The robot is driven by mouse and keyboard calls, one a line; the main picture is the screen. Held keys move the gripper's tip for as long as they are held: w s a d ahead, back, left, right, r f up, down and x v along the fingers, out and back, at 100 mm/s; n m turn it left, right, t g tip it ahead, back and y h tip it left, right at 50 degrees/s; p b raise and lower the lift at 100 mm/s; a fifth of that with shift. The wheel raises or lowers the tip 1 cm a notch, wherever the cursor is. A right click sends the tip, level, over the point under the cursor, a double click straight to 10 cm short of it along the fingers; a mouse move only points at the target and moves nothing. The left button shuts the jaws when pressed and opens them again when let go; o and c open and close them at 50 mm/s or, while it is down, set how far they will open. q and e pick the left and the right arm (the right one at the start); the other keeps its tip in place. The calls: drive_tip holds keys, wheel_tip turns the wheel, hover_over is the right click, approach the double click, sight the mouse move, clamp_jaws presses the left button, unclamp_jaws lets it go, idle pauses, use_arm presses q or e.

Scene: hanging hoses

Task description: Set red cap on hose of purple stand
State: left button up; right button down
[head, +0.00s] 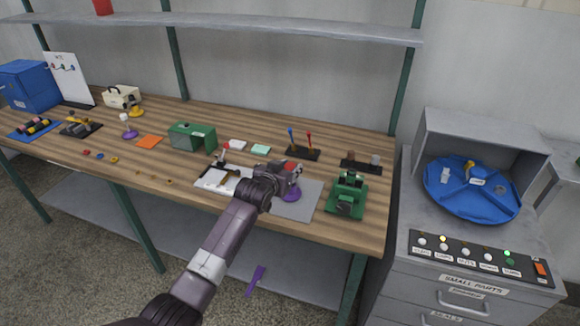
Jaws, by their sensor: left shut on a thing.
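My left gripper (291,176) is over the grey mat at the front of the bench. It is shut on a small red piece (288,167), which looks like the red cap and is mostly hidden by the fingers. A purple round base (291,195), seemingly the purple stand, shows just below the gripper. The gripper hides its upper part and any hose, so I cannot tell whether the cap touches it. Another purple base (130,135) with a pale top stands further left. My right gripper is not in view.
A green machine (347,195) stands close right of the gripper, with a black block holding blue and red handles (303,152) behind. A white clipboard (214,180) lies left. The grey mat (311,190) has bare room at its right. A shelf (260,25) spans above.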

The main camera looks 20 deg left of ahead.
use_arm(q)
drive_tip(key=shift+f+b, duration=0.4)
drive_tip(key=shift+f, duration=0.45)
drive_tip(key=o, duration=0.9)
drive_tip(key=v, duration=1.2)
